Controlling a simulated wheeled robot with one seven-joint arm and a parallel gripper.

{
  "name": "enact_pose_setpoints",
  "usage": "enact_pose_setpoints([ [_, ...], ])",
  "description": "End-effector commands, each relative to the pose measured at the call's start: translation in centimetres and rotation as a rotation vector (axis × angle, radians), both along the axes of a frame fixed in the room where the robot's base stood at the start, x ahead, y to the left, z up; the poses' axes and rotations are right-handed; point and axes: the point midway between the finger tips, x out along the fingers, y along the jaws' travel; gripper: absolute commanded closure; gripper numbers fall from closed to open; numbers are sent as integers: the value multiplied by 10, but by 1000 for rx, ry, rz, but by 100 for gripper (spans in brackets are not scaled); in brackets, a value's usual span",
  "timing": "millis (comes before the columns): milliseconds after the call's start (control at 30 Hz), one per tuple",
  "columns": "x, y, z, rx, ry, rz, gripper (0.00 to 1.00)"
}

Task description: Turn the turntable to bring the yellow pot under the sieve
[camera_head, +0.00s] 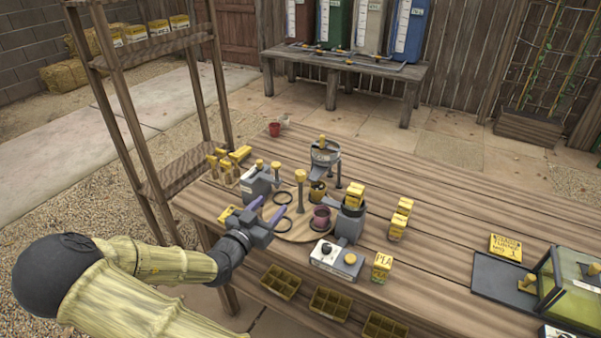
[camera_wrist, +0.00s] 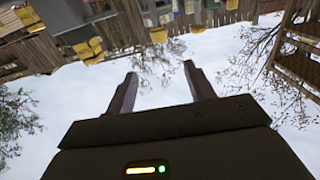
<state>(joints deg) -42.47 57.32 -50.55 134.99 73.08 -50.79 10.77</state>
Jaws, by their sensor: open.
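The round wooden turntable (camera_head: 297,233) lies on the bench, with a yellow-topped post (camera_head: 300,188) rising from it. A dark yellow pot (camera_head: 317,192) sits at its far right part, just below the sieve (camera_head: 325,156) in the picture; I cannot tell if it is exactly beneath. A maroon pot (camera_head: 320,217) sits at the right, nearer me. Two dark rings (camera_head: 283,197) at the left look empty. My gripper (camera_head: 268,207) is open and empty over the turntable's left edge, apart from the post. The wrist view shows its spread fingers (camera_wrist: 160,80) with nothing between them.
A grey dispenser (camera_head: 256,184) stands left of the turntable, another (camera_head: 350,222) at its right. A control box (camera_head: 338,258) stands in front. Yellow seed packets (camera_head: 399,218) stand to the right. A wooden shelf (camera_head: 178,172) rises at the left. The bench's back right is clear.

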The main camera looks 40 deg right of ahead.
Motion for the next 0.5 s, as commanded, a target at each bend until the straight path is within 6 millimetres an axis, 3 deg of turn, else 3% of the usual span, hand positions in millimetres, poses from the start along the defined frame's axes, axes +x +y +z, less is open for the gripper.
enact_pose_setpoints([
  [167, 6, -17, 0, 0, 1, -5, 47],
  [500, 28, -71, 1, 0, 2, -4, 47],
])
